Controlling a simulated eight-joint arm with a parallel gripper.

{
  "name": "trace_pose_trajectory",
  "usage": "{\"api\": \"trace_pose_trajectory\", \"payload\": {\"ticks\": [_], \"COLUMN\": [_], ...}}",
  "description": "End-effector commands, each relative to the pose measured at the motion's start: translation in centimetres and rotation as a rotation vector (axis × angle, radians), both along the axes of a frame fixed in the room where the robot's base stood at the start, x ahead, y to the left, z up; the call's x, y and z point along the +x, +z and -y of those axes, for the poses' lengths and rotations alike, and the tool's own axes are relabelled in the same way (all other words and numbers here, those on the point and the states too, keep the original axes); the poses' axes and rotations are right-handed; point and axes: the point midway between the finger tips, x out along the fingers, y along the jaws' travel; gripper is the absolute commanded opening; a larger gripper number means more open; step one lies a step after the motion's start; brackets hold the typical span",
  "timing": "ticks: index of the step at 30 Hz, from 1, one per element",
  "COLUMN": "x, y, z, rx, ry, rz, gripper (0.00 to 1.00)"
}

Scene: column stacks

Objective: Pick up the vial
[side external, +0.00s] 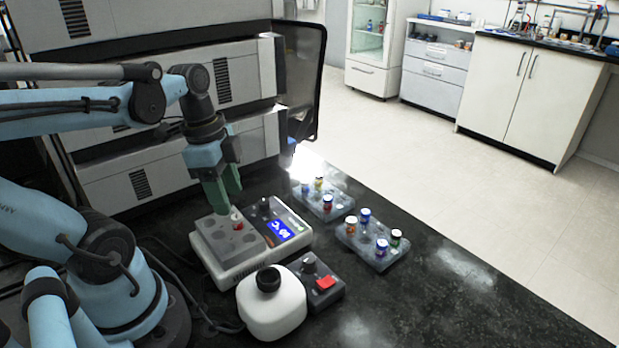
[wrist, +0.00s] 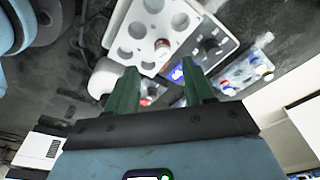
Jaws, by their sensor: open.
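A vial with a red and white top (side external: 237,215) stands in a grey block with round wells (side external: 222,242). In the wrist view the vial (wrist: 162,46) sits in one well, and the other visible wells look empty. My gripper (side external: 225,205) has green fingers pointing down, close above the block and near the vial in the side view. In the wrist view my gripper (wrist: 160,82) shows its fingers apart with nothing held between them. The vial appears beyond the fingertips there. Its lower part is hidden in the well.
The block sits on a white heater with a lit blue display (side external: 284,232). A white rounded device (side external: 271,303) and a dark box with a red button (side external: 325,283) stand in front. Two racks (side external: 385,262) (side external: 335,212) hold several capped vials. The black counter is clear at right.

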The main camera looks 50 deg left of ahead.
Motion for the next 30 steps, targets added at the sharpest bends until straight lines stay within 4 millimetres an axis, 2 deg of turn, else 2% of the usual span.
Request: {"api": "trace_pose_trajectory", "payload": {"ticks": [15,27,30], "x": [0.8,0.8,0.8], "y": [-4.4,-5.0,-5.0], "z": [0.2,0.2,0.2], "rx": [0.001,0.001,0.001], "ry": [0.0,0.001,0.001], "rz": [0.001,0.001,0.001], "gripper": [0.52,0.52,0.37]}}
